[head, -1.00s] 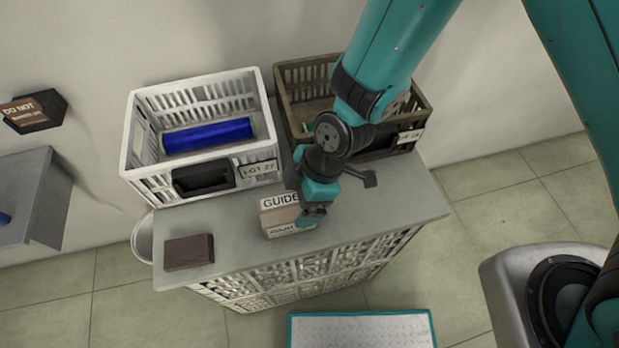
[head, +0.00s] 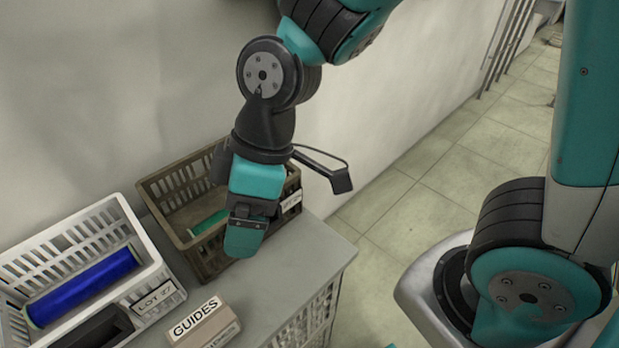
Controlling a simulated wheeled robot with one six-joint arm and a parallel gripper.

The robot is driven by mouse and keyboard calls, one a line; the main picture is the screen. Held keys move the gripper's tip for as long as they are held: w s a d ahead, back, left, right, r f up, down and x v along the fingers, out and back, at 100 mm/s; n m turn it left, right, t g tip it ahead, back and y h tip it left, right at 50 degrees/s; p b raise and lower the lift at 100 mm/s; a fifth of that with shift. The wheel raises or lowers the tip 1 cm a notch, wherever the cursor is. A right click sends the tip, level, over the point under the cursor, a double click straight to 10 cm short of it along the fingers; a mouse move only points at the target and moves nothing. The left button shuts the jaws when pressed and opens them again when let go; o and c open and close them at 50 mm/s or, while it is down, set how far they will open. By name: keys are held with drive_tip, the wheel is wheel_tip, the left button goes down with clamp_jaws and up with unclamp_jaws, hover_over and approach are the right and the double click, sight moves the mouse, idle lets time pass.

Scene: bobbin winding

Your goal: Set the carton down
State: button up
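The carton (head: 203,326), a small tan box labelled GUIDES, rests on the grey table top (head: 290,270) at the bottom of the view. Its lower part is cut off by the picture edge. My gripper (head: 246,232) is above and beyond the carton, in front of the brown crate, and clear of the carton. The gripper points down. Its fingers overlap from this side, so the gap between them is hidden. I see nothing held in it.
The brown crate (head: 166,193) stands at the table's back, partly behind my gripper, with a green item inside. A white crate (head: 77,229) labelled LOT 27 stands to its left, holding a blue roll (head: 84,286). The table's right part is clear.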

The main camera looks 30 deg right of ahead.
drive_tip(key=s+d+r+m, duration=0.5)
drive_tip(key=d+r+m, duration=0.1)
drive_tip(key=d+r, duration=0.1)
drive_tip(key=shift+s+t, duration=0.3)
drive_tip(key=shift+s, duration=0.05)
drive_tip(key=shift+a, duration=0.1)
idle(0.8)
